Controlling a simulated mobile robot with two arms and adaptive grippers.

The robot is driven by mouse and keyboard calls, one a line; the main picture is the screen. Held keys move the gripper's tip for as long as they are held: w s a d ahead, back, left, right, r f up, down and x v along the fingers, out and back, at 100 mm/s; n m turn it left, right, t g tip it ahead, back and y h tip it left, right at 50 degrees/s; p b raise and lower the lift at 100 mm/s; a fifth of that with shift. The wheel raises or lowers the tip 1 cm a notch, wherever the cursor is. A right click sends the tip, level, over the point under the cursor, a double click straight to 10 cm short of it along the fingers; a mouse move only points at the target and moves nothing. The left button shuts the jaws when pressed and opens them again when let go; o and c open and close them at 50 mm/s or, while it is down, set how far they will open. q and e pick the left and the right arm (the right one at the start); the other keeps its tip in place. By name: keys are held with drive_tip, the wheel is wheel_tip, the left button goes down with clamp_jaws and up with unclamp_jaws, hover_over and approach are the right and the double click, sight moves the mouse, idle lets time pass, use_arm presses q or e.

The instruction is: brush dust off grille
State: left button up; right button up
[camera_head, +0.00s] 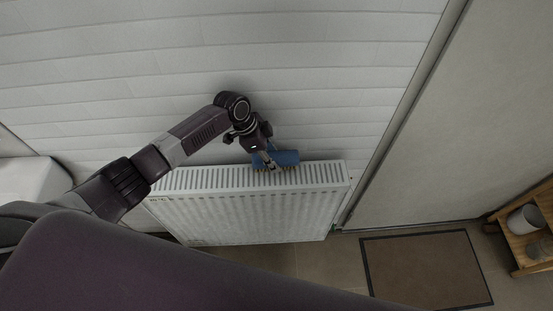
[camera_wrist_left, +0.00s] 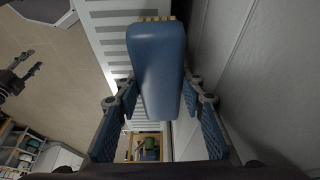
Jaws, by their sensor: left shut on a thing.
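A white radiator (camera_head: 240,210) stands against the tiled wall, with a slotted grille (camera_head: 215,178) along its top. My left gripper (camera_head: 270,161) is shut on a blue brush (camera_head: 288,157) over the right half of the grille. Tan bristles show at the brush's lower edge, at or just above the slots; I cannot tell whether they touch. In the left wrist view the brush body (camera_wrist_left: 157,70) sits between the two fingers, with the grille (camera_wrist_left: 108,30) beside it. My right gripper (camera_wrist_left: 30,65) shows at the left of that view, fingers apart and empty. Dust cannot be made out.
A white tiled wall (camera_head: 330,80) rises behind the radiator. A pale door or panel (camera_head: 460,110) stands to the right, with a brown mat (camera_head: 425,268) on the floor before it. A wooden shelf (camera_head: 540,205) with a pot (camera_head: 525,219) is at the far right.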

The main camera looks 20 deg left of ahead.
use_arm(q)
drive_tip(key=shift+s+a+r, duration=0.1)
drive_tip(key=shift+s+a, duration=0.05)
drive_tip(key=shift+a, duration=0.3)
drive_tip(key=shift+s+d+r+p, duration=0.1)
drive_tip(key=shift+s+d+p, duration=0.1)
drive_tip(key=shift+s+p, duration=0.5)
drive_tip(key=shift+s+d+p, duration=0.35)
drive_tip(key=shift+s+p, duration=0.5)
drive_tip(key=shift+s+f, duration=0.25)
drive_tip(key=shift+s+d+p, duration=0.2)
drive_tip(key=shift+s+p, duration=0.35)
drive_tip(key=shift+s+d+p, duration=0.15)
drive_tip(key=shift+s+p, duration=0.35)
drive_tip(key=shift+s+d+p, duration=0.2)
drive_tip(key=shift+s+p, duration=0.1)
drive_tip(key=shift+s, duration=0.45)
drive_tip(key=shift+s+f, duration=0.15)
drive_tip(key=shift+f, duration=0.05)
